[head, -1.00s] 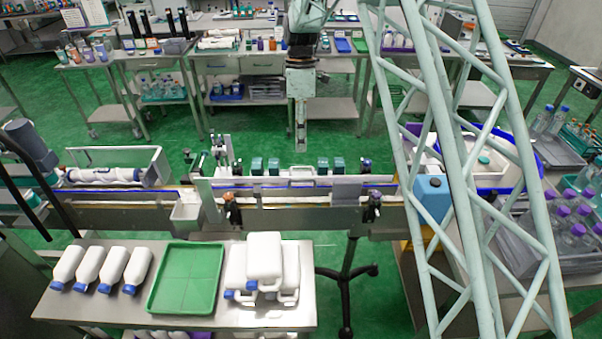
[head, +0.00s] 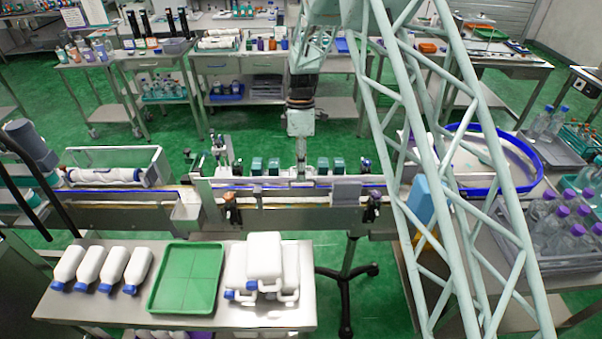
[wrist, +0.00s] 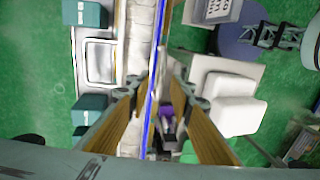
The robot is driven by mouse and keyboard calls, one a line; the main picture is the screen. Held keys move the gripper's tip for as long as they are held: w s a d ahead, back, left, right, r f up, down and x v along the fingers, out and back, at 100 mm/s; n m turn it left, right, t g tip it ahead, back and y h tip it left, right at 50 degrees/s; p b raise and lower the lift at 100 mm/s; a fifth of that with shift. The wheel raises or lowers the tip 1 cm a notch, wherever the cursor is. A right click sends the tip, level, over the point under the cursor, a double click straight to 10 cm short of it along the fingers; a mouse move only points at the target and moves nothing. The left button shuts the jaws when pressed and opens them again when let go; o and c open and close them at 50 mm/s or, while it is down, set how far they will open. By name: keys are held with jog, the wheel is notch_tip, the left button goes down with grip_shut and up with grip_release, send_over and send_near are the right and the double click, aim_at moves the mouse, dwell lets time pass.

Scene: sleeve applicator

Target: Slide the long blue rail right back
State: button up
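The long blue rail (head: 262,187) runs left to right along the front side of the conveyor. In the wrist view the blue rail (wrist: 149,125) is a thin blue strip running up the picture between my fingers, nearer the left one. My gripper (head: 301,177) points down over the conveyor's middle, with its tips close to the rail. In the wrist view my gripper (wrist: 165,82) has its fingertips apart, with a narrow gap between them. I cannot tell whether either finger touches the rail.
Dark teal blocks (head: 323,165) stand behind the rail on both sides of my gripper. A grey plate (head: 346,190) and clamps with dark knobs (head: 375,195) sit at the conveyor's front. A front table holds a green tray (head: 187,278) and white bottles (head: 264,258).

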jog(key=shift+s+f, duration=0.1)
jog(key=shift+f, duration=0.2)
jog(key=shift+c, duration=0.5)
grip_shut()
jog(key=shift+s, duration=0.15)
jog(key=shift+o, duration=0.5)
grip_release()
jog(key=shift+f, duration=0.1)
